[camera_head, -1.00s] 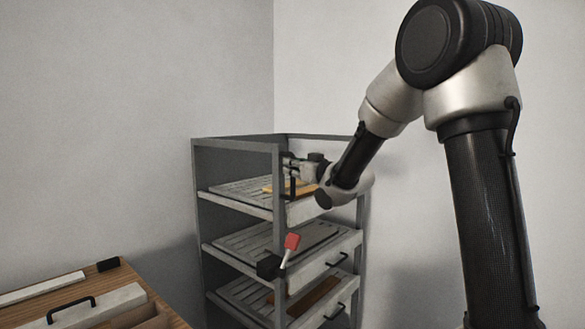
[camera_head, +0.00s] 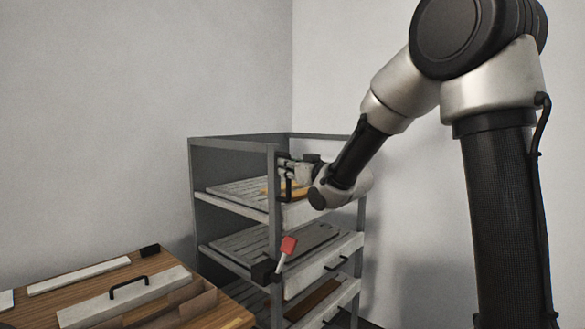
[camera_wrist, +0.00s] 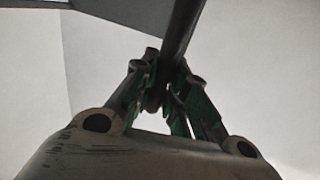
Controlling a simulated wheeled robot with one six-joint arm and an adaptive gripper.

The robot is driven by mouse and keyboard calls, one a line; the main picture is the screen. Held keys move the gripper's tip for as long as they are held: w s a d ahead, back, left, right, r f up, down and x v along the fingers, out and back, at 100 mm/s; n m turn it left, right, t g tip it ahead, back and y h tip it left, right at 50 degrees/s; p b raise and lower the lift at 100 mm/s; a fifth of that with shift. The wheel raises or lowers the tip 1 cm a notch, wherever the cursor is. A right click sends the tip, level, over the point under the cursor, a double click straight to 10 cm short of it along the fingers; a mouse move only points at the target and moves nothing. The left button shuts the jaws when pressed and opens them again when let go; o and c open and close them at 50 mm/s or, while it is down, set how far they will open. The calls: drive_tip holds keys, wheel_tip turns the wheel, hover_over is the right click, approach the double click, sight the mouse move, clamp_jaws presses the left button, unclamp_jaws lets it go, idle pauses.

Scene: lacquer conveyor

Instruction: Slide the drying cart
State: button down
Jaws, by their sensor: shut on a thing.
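The drying cart (camera_head: 233,143) is a grey open frame with several slatted shelves, standing in the middle of the head view. My gripper (camera_head: 284,168) is at the cart's near front post (camera_head: 274,190), at about the height of the top shelf. In the wrist view my gripper (camera_wrist: 165,90) is shut on a dark bar (camera_wrist: 183,25), which fits this post. A red-tipped lever (camera_head: 288,245) on a black block sits lower on the same post. The fingertips are small and partly hidden in the head view.
An orange-yellow board (camera_head: 268,190) lies on the top shelf, partly behind my gripper. A wooden table (camera_head: 225,311) stands at the lower left, close to the cart, with a pale handled block (camera_head: 125,298) on it. Grey walls (camera_head: 120,110) meet behind the cart.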

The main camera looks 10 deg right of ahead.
drive_tip(key=shift+s+a+f, duration=0.1)
drive_tip(key=shift+s+a, duration=0.45)
drive_tip(key=shift+a, duration=0.25)
drive_tip(key=c, duration=1.4)
unclamp_jaws()
drive_tip(key=shift+s+a, duration=0.1)
drive_tip(key=shift+a, duration=0.05)
drive_tip(key=shift+s+d, duration=0.2)
drive_tip(key=v, duration=0.7)
